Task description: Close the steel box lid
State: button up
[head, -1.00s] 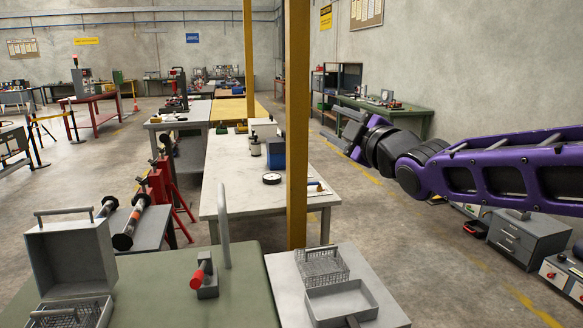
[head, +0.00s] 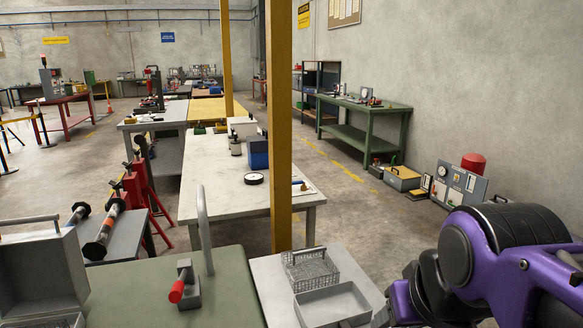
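The steel box (head: 45,272) is at the lower left, on the green-topped table. Its grey lid stands raised, with a bar handle (head: 30,220) along its top edge. The left side of the lid and most of the box's lower part are cut off by the picture edges. My purple and black arm fills the lower right, well to the right of the box. My gripper's fingers do not show; the arm runs out of the picture at the bottom.
A red-handled clamp (head: 184,287) and a tall curved grey bar (head: 205,230) stand on the green tabletop (head: 130,290). A wire basket (head: 308,268) and an open grey tray (head: 333,303) sit on the pale table to the right. A yellow post (head: 280,130) rises behind.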

aim_at(44, 271)
jog(key=u, duration=1.85)
jog(key=z, duration=0.55)
jog(key=i+j+z, duration=0.1)
jog(key=j+z, duration=0.55)
jog(key=j, duration=0.15)
jog(key=i+j+z, duration=0.1)
jog(key=j+z, duration=0.2)
jog(key=j, duration=1.4)
jog(key=j+z, duration=0.15)
jog(key=j, duration=0.7)
jog(key=k, duration=0.05)
